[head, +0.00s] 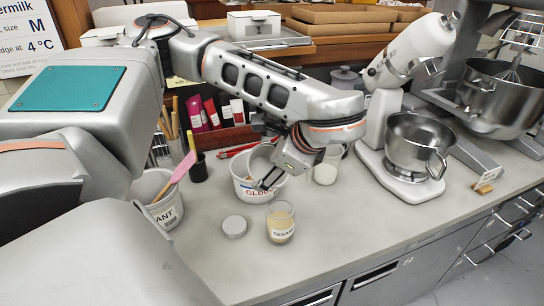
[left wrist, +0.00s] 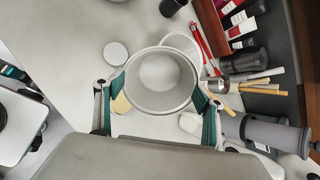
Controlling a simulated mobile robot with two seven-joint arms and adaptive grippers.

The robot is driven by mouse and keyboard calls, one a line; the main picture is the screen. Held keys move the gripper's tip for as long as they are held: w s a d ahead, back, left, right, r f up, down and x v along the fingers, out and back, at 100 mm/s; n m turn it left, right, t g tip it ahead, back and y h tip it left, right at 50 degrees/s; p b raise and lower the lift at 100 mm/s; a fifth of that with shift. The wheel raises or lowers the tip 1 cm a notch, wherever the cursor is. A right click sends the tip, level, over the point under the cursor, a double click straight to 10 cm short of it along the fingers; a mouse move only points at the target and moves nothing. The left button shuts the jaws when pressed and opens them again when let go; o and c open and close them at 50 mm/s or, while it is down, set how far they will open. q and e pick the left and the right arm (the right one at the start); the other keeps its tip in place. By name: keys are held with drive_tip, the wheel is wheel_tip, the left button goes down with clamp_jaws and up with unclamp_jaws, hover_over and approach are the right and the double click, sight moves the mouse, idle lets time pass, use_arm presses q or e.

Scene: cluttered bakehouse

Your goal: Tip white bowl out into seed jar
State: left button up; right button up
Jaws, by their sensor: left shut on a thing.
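My left gripper (head: 283,172) is shut on the white bowl, with its teal-padded fingers (left wrist: 161,108) on opposite sides of it. In the left wrist view the bowl (left wrist: 187,86) is round and its mouth faces the camera. A paler disc shows at its bottom; I cannot tell what it is. In the head view the bowl is hard to separate from the labelled white tub behind my gripper. The seed jar (head: 281,226), clear glass labelled sesame, stands upright and open in front of the gripper, with pale seeds inside. It is partly hidden in the left wrist view (left wrist: 121,104). My right gripper is not in view.
A labelled white tub (head: 243,187), a grey lid (head: 234,227) and a glass of white stuff (head: 326,170) stand close by. A stand mixer (head: 410,182) is to the right. A tub with a pink spatula (head: 162,212) is left.

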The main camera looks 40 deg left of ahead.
use_arm(q)
drive_tip(key=shift+a+f+h, duration=0.15)
drive_tip(key=shift+f+h, duration=0.05)
drive_tip(key=shift+h, duration=0.5)
drive_tip(key=shift+a+f, duration=0.1)
drive_tip(key=shift+f, duration=0.05)
drive_tip(key=shift+a+h, duration=0.15)
drive_tip(key=shift+h, duration=0.35)
drive_tip(key=f+h+b, duration=0.1)
drive_tip(key=b, duration=0.1)
drive_tip(key=f+g+h+b, duration=0.1)
drive_tip(key=h+b, duration=0.1)
drive_tip(key=b, duration=0.1)
drive_tip(key=shift+w+a, duration=0.1)
drive_tip(key=shift+a, duration=0.1)
drive_tip(key=f+h+b, duration=0.1)
drive_tip(key=h+b, duration=0.1)
drive_tip(key=b, duration=0.2)
drive_tip(key=shift+f+g+h, duration=0.2)
drive_tip(key=shift+g+h, duration=0.1)
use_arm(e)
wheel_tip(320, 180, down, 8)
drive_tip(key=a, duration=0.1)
use_arm(q)
wheel_tip(320, 180, up, 5)
drive_tip(key=p, duration=0.5)
drive_tip(key=shift+d, duration=0.1)
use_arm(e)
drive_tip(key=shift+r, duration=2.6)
